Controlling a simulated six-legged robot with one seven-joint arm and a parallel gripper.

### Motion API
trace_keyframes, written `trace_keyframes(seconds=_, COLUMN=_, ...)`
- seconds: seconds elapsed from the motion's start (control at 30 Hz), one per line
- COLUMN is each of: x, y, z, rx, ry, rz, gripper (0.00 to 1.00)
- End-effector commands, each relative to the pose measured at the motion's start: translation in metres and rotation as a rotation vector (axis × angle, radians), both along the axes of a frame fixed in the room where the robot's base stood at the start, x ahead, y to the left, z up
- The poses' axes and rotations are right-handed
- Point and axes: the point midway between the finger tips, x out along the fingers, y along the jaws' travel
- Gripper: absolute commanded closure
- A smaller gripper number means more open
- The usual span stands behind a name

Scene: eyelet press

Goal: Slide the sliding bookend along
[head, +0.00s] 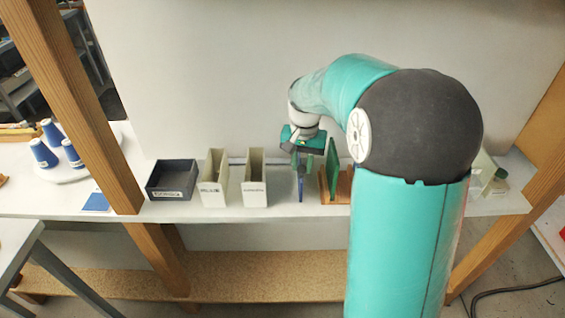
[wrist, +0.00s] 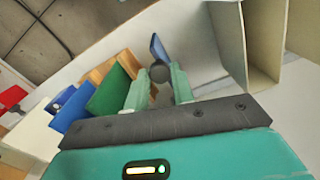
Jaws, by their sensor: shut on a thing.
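My gripper (head: 301,160) reaches down over the shelf, between the white holders and a wooden stand. In the wrist view its two pale green fingers (wrist: 158,88) are closed around a dark grey round knob (wrist: 157,73). A thin blue upright plate (head: 301,188) stands directly below the gripper; it also shows just beyond the knob in the wrist view (wrist: 158,47). The plate with the knob looks like the sliding bookend. Its lower part and the exact join to the knob are hidden in the wrist view.
Two white holders (head: 255,190) and a dark grey tray (head: 172,192) stand left of the plate. A green upright panel (head: 333,160) and the wooden stand (head: 327,192) are close on its right. A narrow bare strip of shelf lies between plate and holders.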

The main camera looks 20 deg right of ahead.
Motion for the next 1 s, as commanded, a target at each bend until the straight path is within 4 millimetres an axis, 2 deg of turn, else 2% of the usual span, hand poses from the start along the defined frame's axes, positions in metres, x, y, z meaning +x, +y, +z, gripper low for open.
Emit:
trace_keyframes(seconds=0.3, x=-0.001, y=-0.007, z=0.0, rx=-0.005, ry=0.0, rz=-0.003, gripper=1.0)
trace_keyframes(seconds=0.33, x=-0.001, y=-0.008, z=0.0, rx=-0.006, ry=-0.001, rz=-0.004, gripper=0.72)
trace_keyframes(seconds=0.43, x=-0.001, y=-0.007, z=0.0, rx=-0.005, ry=0.0, rz=-0.003, gripper=0.54)
trace_keyframes(seconds=0.77, x=-0.001, y=-0.005, z=0.003, rx=-0.002, ry=-0.002, rz=-0.001, gripper=0.54)
trace_keyframes(seconds=0.87, x=0.0, y=-0.005, z=0.012, rx=-0.003, ry=-0.004, rz=-0.001, gripper=0.54)
trace_keyframes(seconds=1.0, x=0.0, y=-0.004, z=0.036, rx=-0.003, ry=-0.005, rz=0.0, gripper=0.54)
